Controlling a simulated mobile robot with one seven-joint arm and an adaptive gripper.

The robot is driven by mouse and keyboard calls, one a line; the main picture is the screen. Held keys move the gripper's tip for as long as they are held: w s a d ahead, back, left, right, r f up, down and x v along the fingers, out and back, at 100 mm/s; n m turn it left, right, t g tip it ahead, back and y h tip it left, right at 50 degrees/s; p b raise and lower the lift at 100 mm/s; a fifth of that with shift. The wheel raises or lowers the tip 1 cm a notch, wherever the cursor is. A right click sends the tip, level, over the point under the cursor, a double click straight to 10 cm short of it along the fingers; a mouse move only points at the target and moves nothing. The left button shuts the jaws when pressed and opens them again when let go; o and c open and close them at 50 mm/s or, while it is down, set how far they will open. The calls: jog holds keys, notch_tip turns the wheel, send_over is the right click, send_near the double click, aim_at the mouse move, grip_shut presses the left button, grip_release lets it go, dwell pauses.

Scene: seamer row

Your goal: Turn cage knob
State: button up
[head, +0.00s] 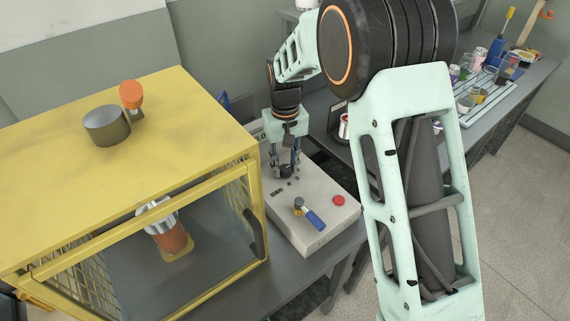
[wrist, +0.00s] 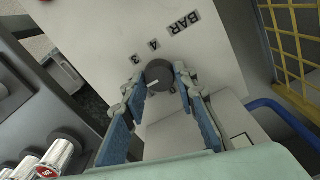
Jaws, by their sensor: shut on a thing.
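The knob (wrist: 165,72) is a round dark grey dial with a short white mark on its left part in the wrist view. It sits on the pale face of the control box (head: 333,238), beside the printed labels 3, 4 and BAR. My gripper (wrist: 160,78) has its blue-padded fingers on either side of the knob and is shut on it. In the head view my gripper (head: 286,167) reaches down to the far part of the box, and the knob is mostly hidden by the fingers. The yellow cage (head: 165,120) stands left of the box.
An orange knob (head: 131,94) and grey cylinder (head: 106,126) are on the cage top. Cans and tools crowd the right bench (head: 540,72).

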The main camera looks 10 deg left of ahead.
aim_at(286, 168)
jog(key=m, duration=0.5)
jog(key=shift+m, duration=0.3)
jog(key=m+p, duration=0.1)
jog(key=m, duration=0.4)
jog(key=shift+d+m, duration=0.1)
jog(key=shift+m, duration=0.2)
jog(key=o, duration=1.2)
jog(key=shift+c, duration=0.2)
notch_tip(286, 168, up, 12)
